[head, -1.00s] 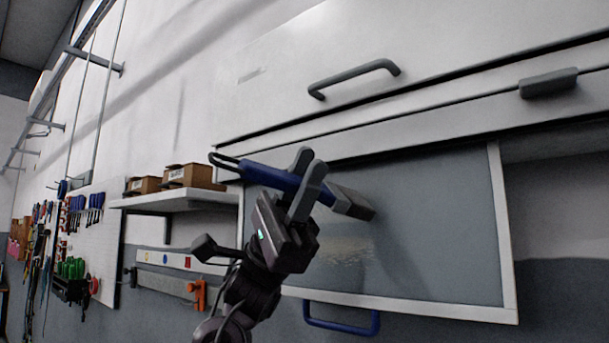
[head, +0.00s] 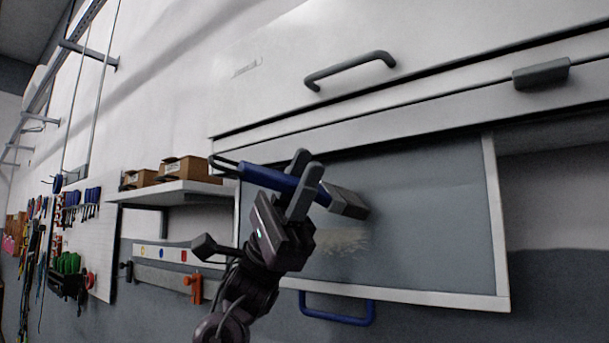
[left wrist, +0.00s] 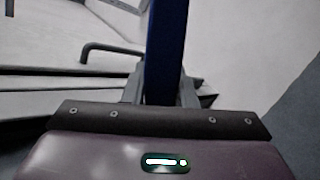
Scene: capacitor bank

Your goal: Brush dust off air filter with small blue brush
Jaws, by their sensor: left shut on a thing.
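My left gripper (head: 303,190) is shut on the blue handle of the small brush (head: 256,174). The brush's grey head (head: 347,202) points right, in front of the air filter. The blue handle also stands upright between the fingers in the left wrist view (left wrist: 163,50). The air filter (head: 430,225) is a grey panel in a white frame, with a blue pull handle (head: 337,311) at its bottom. A pale, dusty patch (head: 345,242) shows on the panel just below the brush head. I cannot tell whether the bristles touch the panel. My right gripper is not in view.
A white cabinet door with a grey handle (head: 350,69) and a grey latch (head: 541,74) is above the filter. A shelf (head: 175,193) with cardboard boxes (head: 184,169) is at the left. A tool pegboard (head: 92,239) hangs farther left.

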